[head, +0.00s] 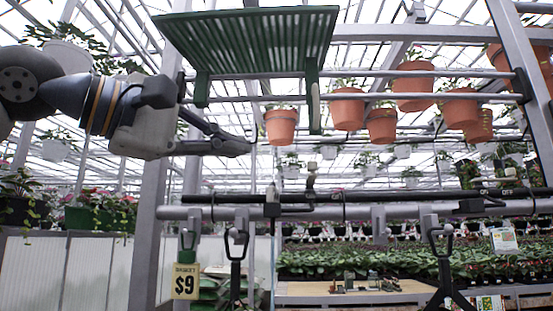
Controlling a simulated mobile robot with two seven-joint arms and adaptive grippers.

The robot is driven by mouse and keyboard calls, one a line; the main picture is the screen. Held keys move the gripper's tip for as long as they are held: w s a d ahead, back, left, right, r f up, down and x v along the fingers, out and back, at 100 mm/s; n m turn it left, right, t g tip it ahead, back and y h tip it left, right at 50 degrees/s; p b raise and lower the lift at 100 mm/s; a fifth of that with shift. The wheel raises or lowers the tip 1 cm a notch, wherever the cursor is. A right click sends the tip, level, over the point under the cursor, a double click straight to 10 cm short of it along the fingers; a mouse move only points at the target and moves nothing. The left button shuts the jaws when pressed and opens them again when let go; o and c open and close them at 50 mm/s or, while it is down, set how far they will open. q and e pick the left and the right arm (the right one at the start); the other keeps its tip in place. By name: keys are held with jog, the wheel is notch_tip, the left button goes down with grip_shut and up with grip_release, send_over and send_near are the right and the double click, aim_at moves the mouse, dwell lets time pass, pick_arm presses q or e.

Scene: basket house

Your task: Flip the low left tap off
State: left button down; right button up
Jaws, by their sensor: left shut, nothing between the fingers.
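My left gripper (240,147) reaches in from the left at the upper left. Its dark fingers are shut with nothing between them, pointing right below the green slatted shelf. A small grey tap-like fitting (311,181) stands upright on the low dark pipe (400,196), right of and below the fingertips, clearly apart from them in the picture. It appears to be the low left tap; its lever position is too small to tell. My right gripper is not in view.
The green shelf (250,40) overhangs my left gripper. Terracotta pots (281,126) hang to the right. Dark hooked handles (237,243) hang below a thick grey rail (350,213). Open space lies between fingertips and low pipe.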

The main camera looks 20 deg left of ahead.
aim_at(309, 168)
pick_arm(q)
jog(key=x, duration=1.3)
jog(key=shift+w+d, duration=0.15)
jog(key=shift+w, duration=0.15)
